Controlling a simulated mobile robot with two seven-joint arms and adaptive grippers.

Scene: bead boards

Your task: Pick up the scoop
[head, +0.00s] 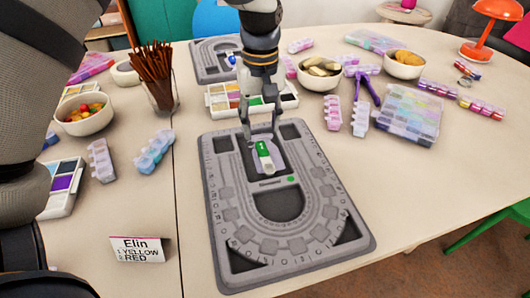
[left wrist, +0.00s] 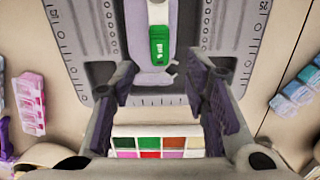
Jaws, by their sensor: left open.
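The scoop (head: 265,160), a small green and white piece, lies in the upper middle recess of the grey bead board (head: 222,210). In the left wrist view the scoop (left wrist: 159,42) is at the top centre, its green end toward me. My left gripper (head: 261,136) points down over the top part of the board, its fingers spread at the green end. In the left wrist view my left gripper (left wrist: 162,72) is open and empty, the scoop beyond its fingertips. I cannot tell how high the tips are. My right gripper is not in view.
A tray of coloured squares (left wrist: 160,148) stands just behind the board. Bowls (head: 319,75), a clear bead case (head: 408,115) and purple pliers (head: 367,88) lie to the right. A cup of brown sticks (head: 160,95) and a name card (head: 137,250) stand left.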

